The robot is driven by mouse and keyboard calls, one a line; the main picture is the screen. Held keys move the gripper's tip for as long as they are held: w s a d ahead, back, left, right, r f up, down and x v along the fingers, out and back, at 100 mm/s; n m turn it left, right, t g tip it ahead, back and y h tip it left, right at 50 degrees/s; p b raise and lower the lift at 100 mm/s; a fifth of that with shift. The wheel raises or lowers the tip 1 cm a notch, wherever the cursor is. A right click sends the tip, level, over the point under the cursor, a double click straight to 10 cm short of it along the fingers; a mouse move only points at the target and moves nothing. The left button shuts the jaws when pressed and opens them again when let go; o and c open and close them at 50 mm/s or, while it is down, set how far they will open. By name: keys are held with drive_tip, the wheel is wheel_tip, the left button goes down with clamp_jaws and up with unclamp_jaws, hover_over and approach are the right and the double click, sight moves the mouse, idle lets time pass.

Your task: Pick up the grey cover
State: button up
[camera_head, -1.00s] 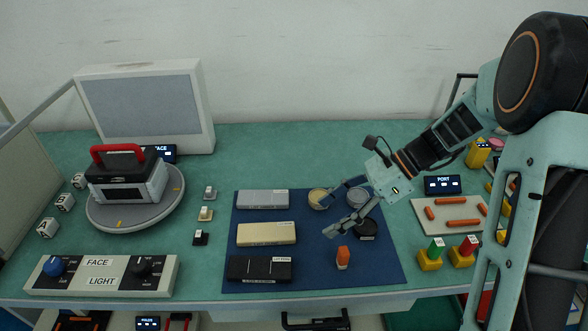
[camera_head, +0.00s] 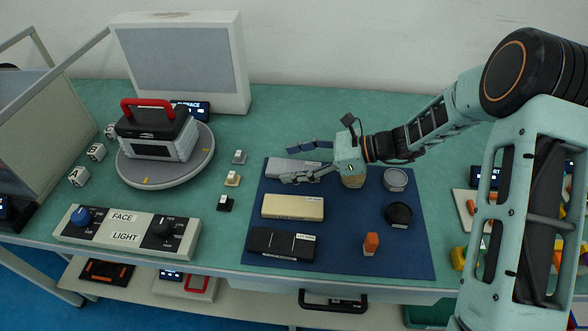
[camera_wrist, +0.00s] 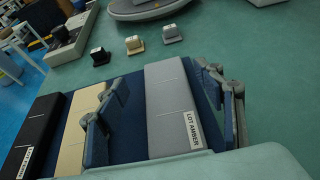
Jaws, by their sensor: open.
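The long grey cover (camera_head: 283,166) lies on the blue mat (camera_head: 345,252) at its back left, and my gripper partly hides it. In the wrist view the grey cover (camera_wrist: 172,105) carries a white label reading "LOT AMBER". My gripper (camera_head: 297,162) is open, its fingers pointing left above the back of the mat. In the wrist view my gripper (camera_wrist: 155,92) has one finger on each side of the grey cover, with nothing held. I cannot tell whether the fingers touch it.
A cream bar (camera_head: 293,207) and a black bar (camera_head: 282,243) lie in front of the grey one. A turntable (camera_head: 135,172) carries a red-handled device (camera_head: 155,137).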

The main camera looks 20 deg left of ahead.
sight(275, 165)
drive_tip(key=x, duration=0.4)
drive_tip(key=shift+w+a+f, duration=0.15)
drive_tip(key=shift+a+f, duration=0.05)
drive_tip(key=shift+a, duration=0.05)
drive_tip(key=c, duration=1.4)
drive_tip(key=shift+o, duration=0.2)
drive_tip(key=shift+r, duration=0.1)
drive_tip(key=shift+r, duration=0.55)
drive_tip(key=s+d+r+p, duration=0.1)
drive_tip(key=s+r, duration=1)
drive_tip(key=s, duration=0.3)
drive_tip(key=shift+d+r, duration=0.2)
drive_tip(key=shift+r, duration=0.2)
